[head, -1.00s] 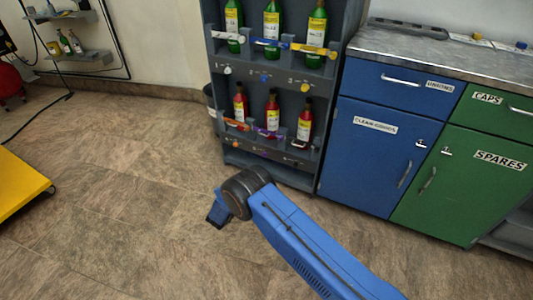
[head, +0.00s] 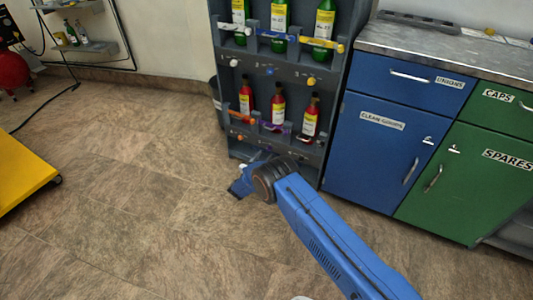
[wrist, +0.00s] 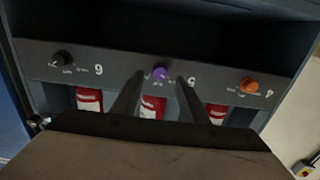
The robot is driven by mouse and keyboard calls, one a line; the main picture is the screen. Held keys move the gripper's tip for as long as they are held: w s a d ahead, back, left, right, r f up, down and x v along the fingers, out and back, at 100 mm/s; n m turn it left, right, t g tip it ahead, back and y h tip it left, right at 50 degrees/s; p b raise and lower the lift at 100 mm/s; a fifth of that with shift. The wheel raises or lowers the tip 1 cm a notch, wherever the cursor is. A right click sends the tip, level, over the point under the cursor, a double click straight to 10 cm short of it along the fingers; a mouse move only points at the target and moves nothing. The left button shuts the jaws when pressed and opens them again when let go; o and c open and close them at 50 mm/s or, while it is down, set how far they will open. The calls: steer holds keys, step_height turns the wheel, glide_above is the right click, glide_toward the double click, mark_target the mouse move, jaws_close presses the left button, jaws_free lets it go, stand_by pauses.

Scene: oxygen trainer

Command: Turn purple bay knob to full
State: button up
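The purple knob (wrist: 160,73) sits on the grey panel of the rack, by bay number 5. In the wrist view the panel appears upside down. My gripper (wrist: 161,84) is open and empty, with its two dark fingers apart on either side of the purple knob in the picture. I cannot tell whether the fingertips reach around the knob; no contact is visible. In the head view my gripper (head: 240,187) is low in front of the rack (head: 336,92). The purple knob's pointer setting is too small to read.
An orange knob (wrist: 249,86) and a black knob (wrist: 63,58) flank the purple one. Red bottles (head: 278,106) stand in the lower bays. A blue cabinet (head: 374,150) adjoins the rack. A yellow platform (head: 22,172) is at left; the floor between is clear.

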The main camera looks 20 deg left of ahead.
mark_target(269, 148)
steer(key=shift+w+d, duration=0.15)
steer(key=shift+w, duration=1.7)
jaws_close()
steer(key=shift+m, duration=0.4)
steer(key=m, duration=2.3)
